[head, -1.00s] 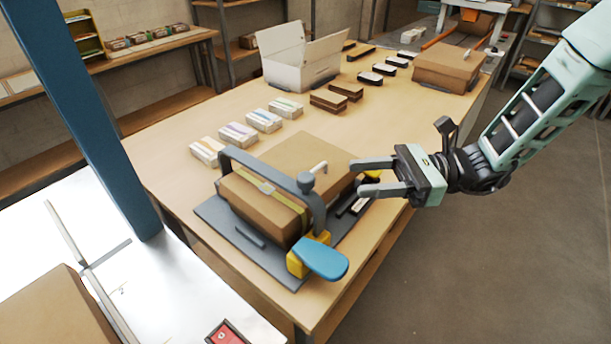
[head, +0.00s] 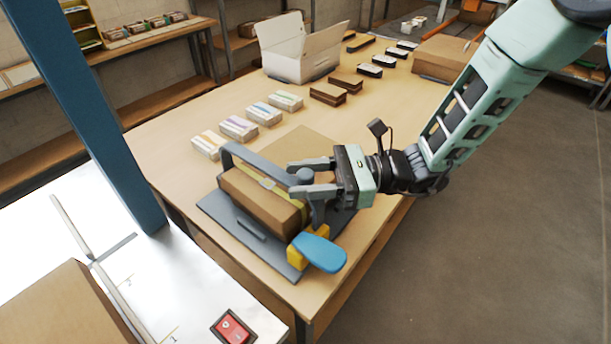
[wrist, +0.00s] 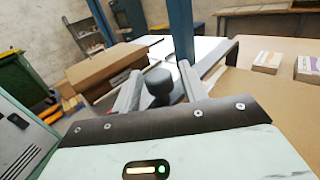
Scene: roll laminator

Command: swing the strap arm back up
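The dark grey strap arm (head: 252,157) is down, arched across the top of a brown box (head: 262,200). The box sits on a dark grey base plate (head: 224,216) at the table's near end. A round knob (wrist: 160,86) stands at the arm's right-hand corner; it also shows in the head view (head: 304,175). My gripper (head: 303,178) is open, with one finger on each side of the knob. In the wrist view the knob lies between the two fingers (wrist: 160,92); I cannot tell whether either finger touches it. My gripper partly hides the arm's right upright.
A blue paddle (head: 320,252) on a yellow block juts out at the base plate's near corner. Small striped packs (head: 238,128) and dark boxes (head: 328,94) stand farther back, near an open white carton (head: 300,50). A blue post (head: 95,120) rises at left.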

